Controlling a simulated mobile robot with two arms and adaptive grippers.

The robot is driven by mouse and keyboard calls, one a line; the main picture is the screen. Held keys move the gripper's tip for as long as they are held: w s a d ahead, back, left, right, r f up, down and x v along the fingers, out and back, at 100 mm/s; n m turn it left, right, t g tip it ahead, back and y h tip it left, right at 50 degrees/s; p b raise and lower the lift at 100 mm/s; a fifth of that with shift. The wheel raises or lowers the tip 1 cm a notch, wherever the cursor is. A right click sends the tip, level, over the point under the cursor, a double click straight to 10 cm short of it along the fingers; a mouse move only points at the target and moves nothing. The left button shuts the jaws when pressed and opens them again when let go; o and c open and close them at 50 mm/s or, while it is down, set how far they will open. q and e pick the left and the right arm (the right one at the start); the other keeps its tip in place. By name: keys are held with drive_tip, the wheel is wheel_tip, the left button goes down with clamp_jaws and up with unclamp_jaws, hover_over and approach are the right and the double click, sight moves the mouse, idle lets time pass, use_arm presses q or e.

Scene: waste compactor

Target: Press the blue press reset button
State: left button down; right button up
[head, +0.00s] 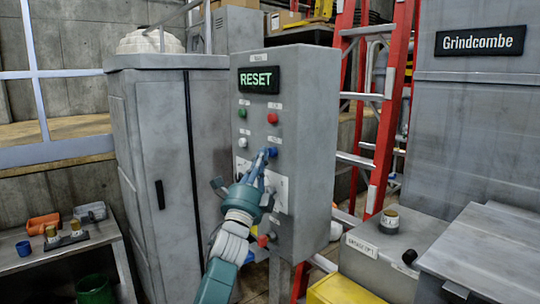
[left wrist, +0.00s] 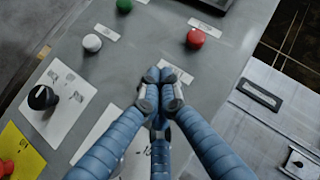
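The blue button (head: 273,152) is on the front of the grey control box (head: 312,110), below the red button and right of the white one. My left gripper (head: 263,157) points at the panel with its fingertips at or just beside the blue button; I cannot tell whether they touch it. In the left wrist view the fingertips of the left gripper (left wrist: 159,78) are together and empty, in front of a white label, and I cannot make out the blue button apart from them. My right gripper is not in view.
A lit RESET screen (head: 259,79) is above the buttons. Green (head: 242,112), red (head: 272,118) and white (head: 243,142) buttons are close by. A black knob (left wrist: 42,97) is lower on the panel. A grey cabinet (head: 160,150) stands left, a red ladder (head: 385,130) behind.

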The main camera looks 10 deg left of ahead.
use_arm(q)
drive_tip(key=shift+w+d+b, duration=0.3)
drive_tip(key=shift+w+b, duration=0.05)
drive_tip(key=shift+b, duration=0.3)
idle(0.6)
drive_tip(key=shift+s+a, duration=0.1)
idle(0.3)
drive_tip(key=shift+s+a+p, duration=0.4)
drive_tip(key=shift+s+p, duration=0.2)
drive_tip(key=s+a+p, duration=0.1)
drive_tip(key=s, duration=0.1)
drive_tip(key=s+a+p, duration=0.1)
drive_tip(key=s+a, duration=0.1)
drive_tip(key=shift+p, duration=0.35)
idle(0.4)
